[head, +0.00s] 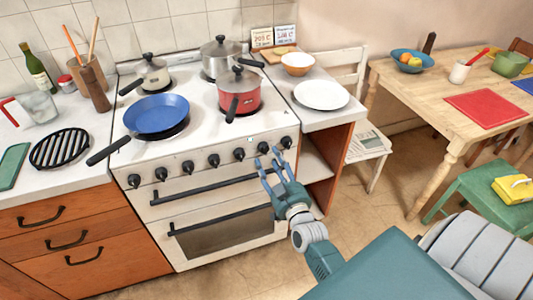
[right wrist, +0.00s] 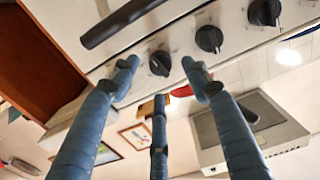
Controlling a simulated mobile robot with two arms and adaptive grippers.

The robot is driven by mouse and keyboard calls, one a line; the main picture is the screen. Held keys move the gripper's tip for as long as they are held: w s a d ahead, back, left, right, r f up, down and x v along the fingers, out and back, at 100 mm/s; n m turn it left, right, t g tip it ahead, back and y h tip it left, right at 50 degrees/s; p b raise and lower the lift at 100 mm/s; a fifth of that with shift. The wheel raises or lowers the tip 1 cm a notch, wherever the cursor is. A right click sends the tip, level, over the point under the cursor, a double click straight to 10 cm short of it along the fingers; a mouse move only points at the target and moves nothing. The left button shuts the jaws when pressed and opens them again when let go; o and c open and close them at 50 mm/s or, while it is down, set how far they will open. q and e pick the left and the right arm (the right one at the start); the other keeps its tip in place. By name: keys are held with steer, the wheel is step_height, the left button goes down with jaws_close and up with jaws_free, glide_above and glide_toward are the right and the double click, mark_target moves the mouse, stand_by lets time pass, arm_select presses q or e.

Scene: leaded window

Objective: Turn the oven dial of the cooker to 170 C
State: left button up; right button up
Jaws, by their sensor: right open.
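The white cooker (head: 205,215) has a row of black dials along its front panel. The rightmost dial (head: 286,142) also shows in the right wrist view (right wrist: 160,63), with two more dials to its right there. I cannot read which one is the oven dial, nor its marks. My right gripper (head: 272,160) is open and empty in front of the panel's right end. In the right wrist view its three fingers (right wrist: 160,75) spread around the rightmost dial's outline, apparently short of touching it. My left gripper is not in view.
Below the dials run the handle bar (head: 205,190) and oven door handle (head: 218,215).

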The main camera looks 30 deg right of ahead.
mark_target(266, 153)
steer(key=shift+x, duration=2.2)
steer(key=shift+c, duration=0.5)
